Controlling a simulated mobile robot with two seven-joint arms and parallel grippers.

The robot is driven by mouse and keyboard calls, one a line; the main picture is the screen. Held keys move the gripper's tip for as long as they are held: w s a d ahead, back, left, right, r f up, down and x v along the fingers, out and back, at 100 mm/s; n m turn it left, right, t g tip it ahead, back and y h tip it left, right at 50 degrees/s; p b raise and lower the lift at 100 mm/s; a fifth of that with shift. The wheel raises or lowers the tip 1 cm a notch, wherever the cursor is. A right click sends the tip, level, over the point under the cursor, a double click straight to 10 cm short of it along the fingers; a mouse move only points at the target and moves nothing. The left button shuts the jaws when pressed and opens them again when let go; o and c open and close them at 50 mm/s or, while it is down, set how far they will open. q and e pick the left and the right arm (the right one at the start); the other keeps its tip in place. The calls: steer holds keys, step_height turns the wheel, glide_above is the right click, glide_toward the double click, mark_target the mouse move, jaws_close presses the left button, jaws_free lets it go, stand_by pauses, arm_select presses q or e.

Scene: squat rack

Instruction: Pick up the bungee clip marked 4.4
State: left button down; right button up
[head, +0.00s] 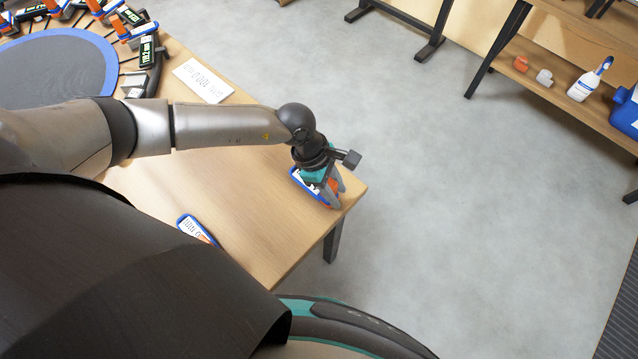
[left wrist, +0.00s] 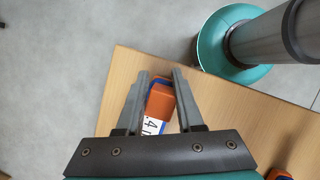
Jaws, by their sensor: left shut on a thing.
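A bungee clip with an orange body, a blue edge and a white label is at the table's corner in the head view (head: 307,187). It also shows in the left wrist view (left wrist: 160,104), where the label's end reads about ".4"; the rest is hidden. My left gripper (head: 334,192) is over the corner with its fingers around the clip, shut on it. In the left wrist view the two fingers (left wrist: 161,76) flank the orange body. I cannot tell whether the clip touches the table. My right gripper is in neither view.
Another blue-edged clip (head: 196,229) lies on the wooden table (head: 245,190) near my body. A white sign (head: 203,80) and a round blue trampoline (head: 50,72) ringed with several clips are at the left. A shelf (head: 550,75) with bottles stands beyond open floor.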

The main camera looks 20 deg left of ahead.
arm_select(q)
steer(key=shift+r, duration=0.15)
step_height(320, 180, up, 8)
steer(key=p, duration=0.7)
stand_by(0.4)
